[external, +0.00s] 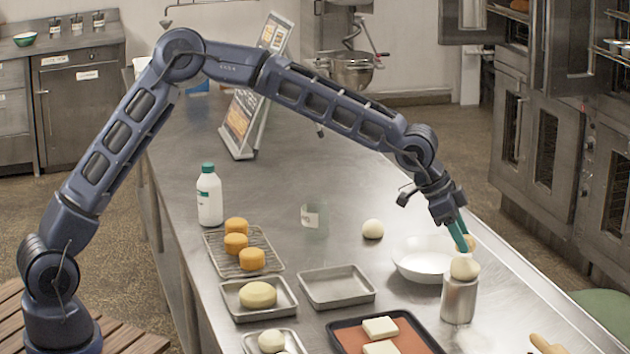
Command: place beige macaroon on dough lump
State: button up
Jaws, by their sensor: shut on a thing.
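My gripper (466,241) has teal fingers and points down near the right edge of the table. It is shut on a small beige round piece, which looks like the beige macaroon (471,243), partly hidden by the fingers. Just below it, a pale dough lump (465,268) sits on top of a metal canister (459,301). I cannot tell whether the macaroon touches this lump. Another pale dough ball (373,229) lies on the table behind the white bowl (414,261). A further pale lump (271,341) is in a small tray at the front.
A wire rack (218,252) holds orange cakes beside a white bottle (209,197). Trays stand in front: one with a yellowish round (258,295), an empty one (337,286), and a dark one (425,334) with white slabs. A rolling pin (546,345) lies front right. The table behind is mostly clear.

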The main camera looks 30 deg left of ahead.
jog(key=shift+f, duration=0.85)
jog(key=shift+f, duration=0.15)
jog(key=o, duration=0.7)
